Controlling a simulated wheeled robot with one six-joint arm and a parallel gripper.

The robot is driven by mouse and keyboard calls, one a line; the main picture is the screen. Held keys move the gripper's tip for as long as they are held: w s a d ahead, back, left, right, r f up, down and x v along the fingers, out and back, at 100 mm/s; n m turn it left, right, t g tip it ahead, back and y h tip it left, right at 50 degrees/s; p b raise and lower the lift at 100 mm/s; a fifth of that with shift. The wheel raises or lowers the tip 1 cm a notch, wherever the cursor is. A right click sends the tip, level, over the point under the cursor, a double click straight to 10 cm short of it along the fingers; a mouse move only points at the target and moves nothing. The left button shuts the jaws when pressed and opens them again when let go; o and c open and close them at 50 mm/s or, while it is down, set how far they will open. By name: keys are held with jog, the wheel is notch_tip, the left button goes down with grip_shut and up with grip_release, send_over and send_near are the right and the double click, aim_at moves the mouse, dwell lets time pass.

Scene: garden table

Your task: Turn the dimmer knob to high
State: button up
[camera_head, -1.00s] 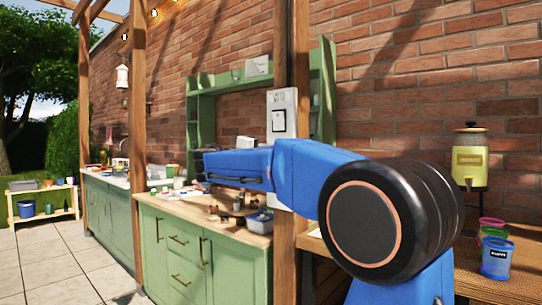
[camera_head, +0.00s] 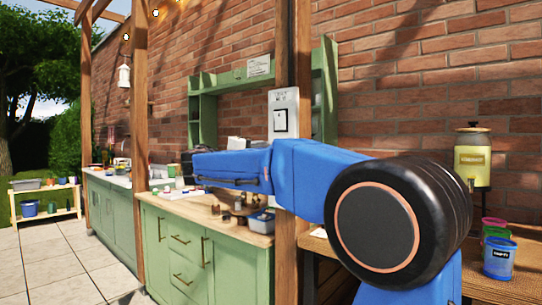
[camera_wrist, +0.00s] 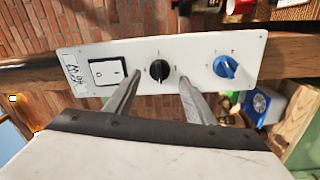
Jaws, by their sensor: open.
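A white control panel (camera_wrist: 250,45) is fixed to a wooden post. It carries a black-and-white rocker switch (camera_wrist: 108,72), a black knob (camera_wrist: 159,70) in the middle and a blue knob (camera_wrist: 225,67) at the right. Marks around the knobs are too small to read, so I cannot tell which is the dimmer. My gripper (camera_wrist: 158,76) is open, its fingertips on either side of the black knob; contact cannot be told. In the head view the panel (camera_head: 291,102) shows its switch, while my arm covers the part below.
The wooden post (camera_head: 301,60) stands between the green cabinet (camera_head: 180,240) and the right-hand table (camera_head: 490,285). A yellow drink dispenser (camera_head: 472,160) and several coloured pots, one blue (camera_head: 499,260), stand on that table. A blue container (camera_wrist: 258,105) lies below right of the panel.

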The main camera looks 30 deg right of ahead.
jog(key=v, duration=1.3)
jog(key=shift+a, duration=0.15)
jog(key=shift+f, duration=0.1)
jog(key=s+d+f+n+g+y, duration=0.1)
jog(key=s+d+f+y, duration=0.3)
jog(key=s+f, duration=0.6)
jog(key=s+d+f+g+y, duration=0.1)
jog(key=s+d+f+y, duration=0.5)
jog(key=f, duration=0.7)
jog(key=s+a+f+m+y, duration=0.1)
jog(key=s+a+f+y, duration=0.2)
jog(key=s+a+f, duration=0.3)
jog(key=s+a+f+m+y, duration=0.1)
jog(key=s+a+f+y, duration=0.3)
jog(key=s+f, duration=0.8)
jog(key=shift+a+f+y, duration=0.3)
jog(key=shift+a+f, duration=0.6)
